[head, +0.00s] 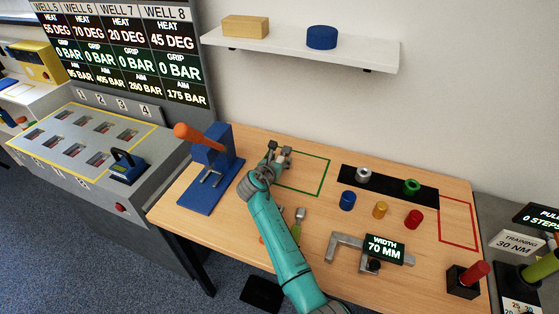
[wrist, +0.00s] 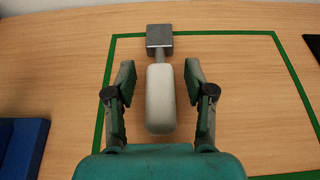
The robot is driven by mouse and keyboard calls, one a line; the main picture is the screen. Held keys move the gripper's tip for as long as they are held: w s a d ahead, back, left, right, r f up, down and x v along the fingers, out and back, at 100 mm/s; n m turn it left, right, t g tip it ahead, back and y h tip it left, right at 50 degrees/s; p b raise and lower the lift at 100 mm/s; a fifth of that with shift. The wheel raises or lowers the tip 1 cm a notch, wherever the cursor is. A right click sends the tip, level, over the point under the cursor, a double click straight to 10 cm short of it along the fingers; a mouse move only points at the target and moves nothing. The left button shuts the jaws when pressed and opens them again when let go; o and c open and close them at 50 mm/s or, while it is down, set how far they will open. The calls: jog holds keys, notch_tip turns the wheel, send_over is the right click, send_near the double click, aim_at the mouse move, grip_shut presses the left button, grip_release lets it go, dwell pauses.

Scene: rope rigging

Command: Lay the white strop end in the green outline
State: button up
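The white strop end, a rounded white grip (wrist: 160,100) with a short shank and a grey square metal block (wrist: 159,39), lies between my fingers in the wrist view. Its white part is inside the green outline (wrist: 105,95); the grey block overlaps the outline's far line. My gripper (wrist: 158,85) is open, with a gap between each finger and the white part. In the head view my gripper (head: 279,151) is at the left side of the green outline (head: 323,176) and largely hides the strop end.
A blue stand with an orange handle (head: 188,132) is left of my gripper. A black strip (head: 388,183) with rings, small coloured cylinders and a caliper (head: 345,245) lie to the right. A red outline (head: 457,222) is farther right. A shelf (head: 300,50) hangs above.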

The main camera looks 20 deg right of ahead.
jog(key=v, duration=1.1)
jog(key=shift+s+a+r, duration=0.2)
jog(key=shift+s+r, duration=0.1)
jog(key=shift+s, duration=0.1)
jog(key=shift+a, duration=0.15)
